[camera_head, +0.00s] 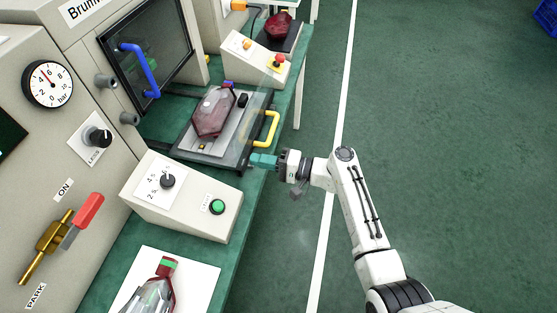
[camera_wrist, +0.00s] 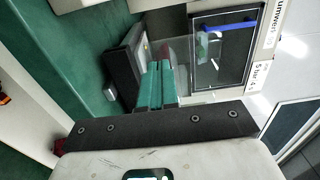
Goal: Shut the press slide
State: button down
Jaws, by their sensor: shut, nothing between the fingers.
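The press slide (camera_head: 182,153) is a dark tray drawn out in front of the press, with a clear panel and a yellow handle (camera_head: 266,128) at its outer end. A red tail lamp (camera_head: 213,111) lies on its grey plate. My gripper (camera_head: 262,160) has teal fingers, shut and empty, at the slide's outer front corner, just below the handle. I cannot tell whether they touch the slide. In the wrist view the teal fingers (camera_wrist: 155,86) point at the slide's dark edge (camera_wrist: 123,66); the yellow handle is not seen there.
The press door has a blue handle (camera_head: 137,69). A control box with a green button (camera_head: 217,207) stands beside the slide. Another box with a red button (camera_head: 278,62) is behind it. A second lamp (camera_head: 152,294) lies on a white sheet. Open floor (camera_head: 450,130) is to the right.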

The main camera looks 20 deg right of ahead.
aim_at(241, 158)
jog(key=shift+x, duration=1.1)
jog(key=shift+a, duration=0.1)
jog(key=shift+w+a+f+b, duration=0.1)
jog(key=shift+w+a+b, duration=0.25)
jog(key=shift+a, duration=0.1)
jog(key=b+x, duration=1)
jog(key=x, duration=0.6)
jog(key=shift+f, duration=0.1)
jog(key=shift+w+a+b, duration=0.45)
jog(key=shift+a+b, duration=0.05)
jog(key=shift+a, duration=0.1)
jog(key=shift+d, duration=0.1)
